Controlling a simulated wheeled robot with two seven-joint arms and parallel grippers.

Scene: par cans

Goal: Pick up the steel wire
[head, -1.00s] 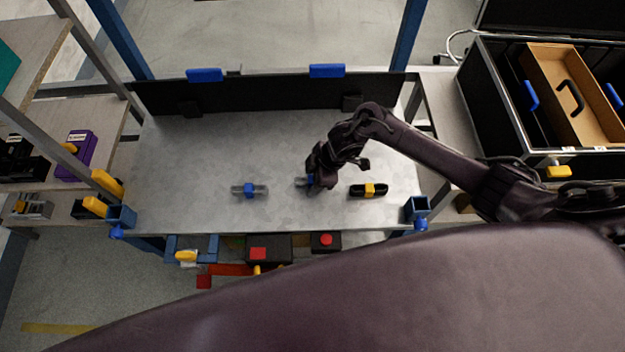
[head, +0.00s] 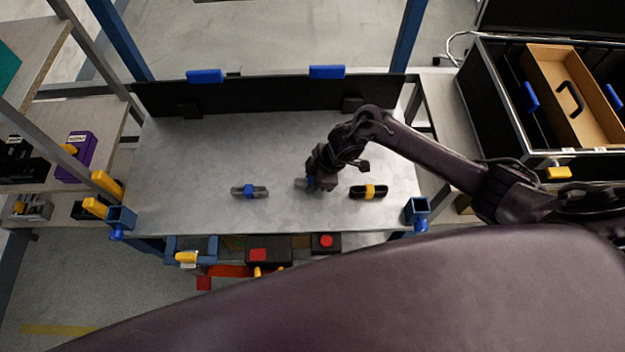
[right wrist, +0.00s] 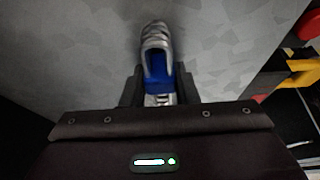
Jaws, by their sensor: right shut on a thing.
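One steel wire bundle with a blue band (head: 249,191) lies on the grey table (head: 200,150), left of my right gripper. A second steel wire bundle (head: 301,183) is at my right gripper (head: 315,184), mostly hidden by it in the head view. In the right wrist view this silver bundle with its blue middle (right wrist: 156,62) sits between the fingers of my right gripper (right wrist: 159,88), which is shut on it. Whether it touches the table is hard to tell. My left gripper is out of view.
A black bundle with a yellow band (head: 369,191) lies just right of my right gripper. A black back panel (head: 265,95) closes the far table edge. Shelves stand at the left and an open black case (head: 500,100) at the right. The table's left half is mostly clear.

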